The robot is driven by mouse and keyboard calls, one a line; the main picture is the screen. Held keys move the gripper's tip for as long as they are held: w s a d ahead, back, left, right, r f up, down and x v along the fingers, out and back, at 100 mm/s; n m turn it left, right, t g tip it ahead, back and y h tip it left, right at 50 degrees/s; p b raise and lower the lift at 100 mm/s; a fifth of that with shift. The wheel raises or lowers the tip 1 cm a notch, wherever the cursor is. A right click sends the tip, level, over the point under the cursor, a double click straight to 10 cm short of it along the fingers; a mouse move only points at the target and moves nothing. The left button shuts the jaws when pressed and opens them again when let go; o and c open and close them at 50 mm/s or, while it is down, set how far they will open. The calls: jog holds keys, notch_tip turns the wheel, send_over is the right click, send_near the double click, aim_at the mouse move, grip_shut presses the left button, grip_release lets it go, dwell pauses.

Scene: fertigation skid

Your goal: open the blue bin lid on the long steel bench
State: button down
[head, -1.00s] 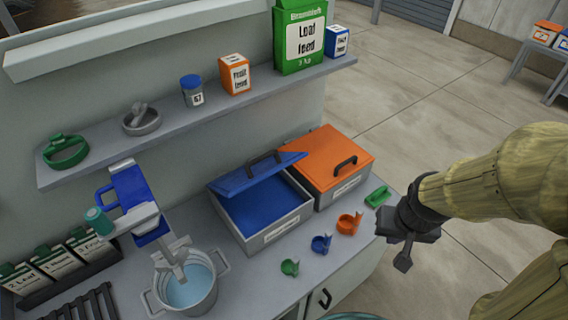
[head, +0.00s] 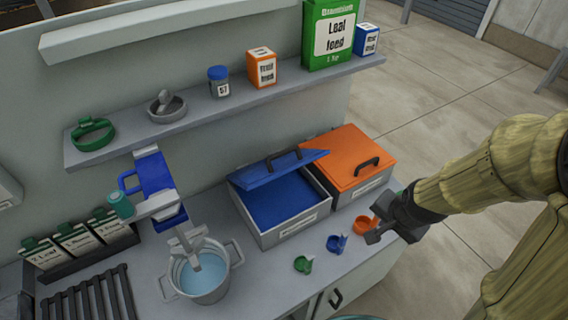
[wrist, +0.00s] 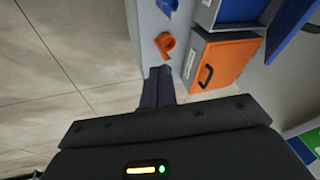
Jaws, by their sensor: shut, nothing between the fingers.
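The blue bin (head: 287,230) stands on the long steel bench (head: 258,268). Its blue lid (head: 280,168) is raised and tilted up along the back, with a dark handle on it, and the blue inside shows. In the wrist view the raised blue lid (wrist: 291,30) is at the upper right. My gripper (head: 376,236) is shut and empty, in front of the orange-lidded bin and apart from the blue lid. In the wrist view its fingers (wrist: 158,74) are together near the bench's end.
A bin with a shut orange lid (head: 345,153) stands right of the blue bin. Green (head: 303,263), blue (head: 337,243) and orange (head: 366,225) scoops lie in front. A metal bucket (head: 200,284) of water stands left. A loaded shelf (head: 190,118) runs above the bench.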

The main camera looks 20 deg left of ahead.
jog(key=w+a+f+m+t+y, duration=0.1)
jog(key=w+a+f+m+y, duration=0.15)
jog(key=a+m, duration=0.35)
jog(key=m+t+y, duration=0.3)
jog(key=m+y, duration=0.3)
jog(key=m, duration=0.9)
send_near(284, 169)
notch_tip(284, 169, up, 3)
jog(key=shift+s+f, duration=0.2)
jog(key=p+x, duration=0.2)
jog(key=x, duration=0.8)
jog(key=shift+r+p, duration=0.1)
jog(key=shift+p, duration=0.2)
